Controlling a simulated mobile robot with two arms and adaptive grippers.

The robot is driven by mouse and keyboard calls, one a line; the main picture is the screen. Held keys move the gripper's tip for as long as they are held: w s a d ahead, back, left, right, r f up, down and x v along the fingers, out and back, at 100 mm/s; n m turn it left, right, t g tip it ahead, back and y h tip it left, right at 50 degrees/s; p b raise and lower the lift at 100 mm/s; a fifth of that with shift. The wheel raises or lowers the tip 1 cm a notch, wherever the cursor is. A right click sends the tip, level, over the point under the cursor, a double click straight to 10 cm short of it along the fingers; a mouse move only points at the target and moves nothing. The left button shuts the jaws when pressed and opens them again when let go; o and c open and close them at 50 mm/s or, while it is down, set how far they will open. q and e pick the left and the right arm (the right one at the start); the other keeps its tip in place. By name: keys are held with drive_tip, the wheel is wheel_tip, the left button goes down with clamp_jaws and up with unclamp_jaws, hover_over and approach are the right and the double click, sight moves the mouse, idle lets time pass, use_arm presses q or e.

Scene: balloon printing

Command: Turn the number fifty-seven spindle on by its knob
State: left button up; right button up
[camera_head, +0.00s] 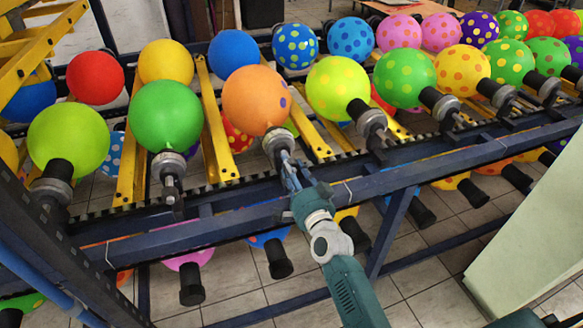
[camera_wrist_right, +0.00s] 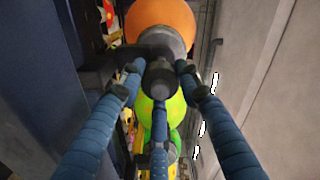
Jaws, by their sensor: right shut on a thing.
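An orange balloon (camera_head: 256,101) sits on a grey metal spindle (camera_head: 278,139) in the front row of the rack. My right gripper (camera_head: 287,168) reaches up to this spindle's lower end. In the right wrist view its blue fingers (camera_wrist_right: 159,85) are closed around a dark round knob (camera_wrist_right: 160,78) below the orange balloon (camera_wrist_right: 162,20). In the head view the fingers mostly hide the knob. I cannot read any number on the spindle, so I cannot tell whether it is fifty-seven. My left gripper is not in view.
A dark blue rail (camera_head: 250,221) runs under my right wrist. Spindles with a green balloon (camera_head: 166,115) and a yellow-green dotted balloon (camera_head: 338,87) flank the orange one. More balloons hang below the rail. A pale green panel (camera_head: 530,240) stands at the right.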

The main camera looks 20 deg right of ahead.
drive_tip(key=shift+d+m, duration=0.1)
drive_tip(key=shift+m, duration=1.5)
drive_tip(key=o, duration=1.2)
drive_tip(key=shift+s, duration=0.1)
drive_tip(key=shift+s+f, duration=0.1)
drive_tip(key=shift+s, duration=0.25)
drive_tip(key=s, duration=1.1)
drive_tip(key=shift+s+d, duration=0.1)
drive_tip(key=shift+d, duration=0.1)
